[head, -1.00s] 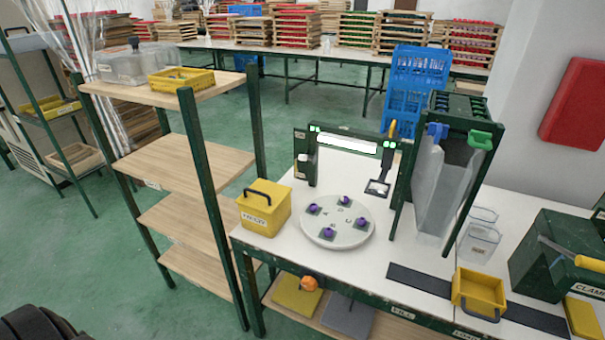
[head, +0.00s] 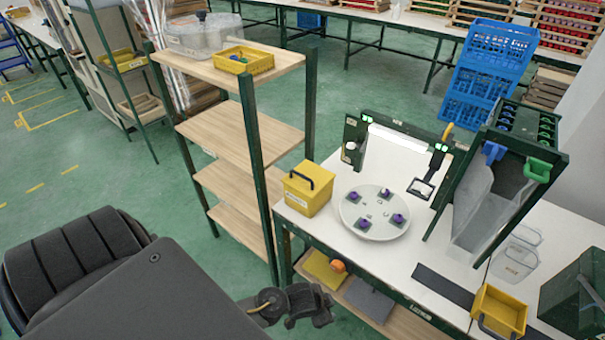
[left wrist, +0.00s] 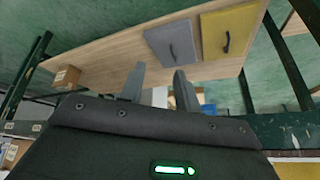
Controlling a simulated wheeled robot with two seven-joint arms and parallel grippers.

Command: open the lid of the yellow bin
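The yellow bin (head: 307,190) stands on the left end of the white worktable (head: 330,228). Its yellow lid is on and carries a black arched handle; a white label is on the front. My left gripper (head: 318,308) is low in front of the table, below and apart from the bin. In the left wrist view its two grey fingers (left wrist: 158,88) are spread with nothing held between them. The bin is not recognisable in the left wrist view. My right gripper is not in view.
A round white turntable (head: 375,213) with purple-topped pieces is right of the bin. A wooden shelf rack (head: 240,128) stands close on the left. An open yellow bin (head: 498,311) sits front right.

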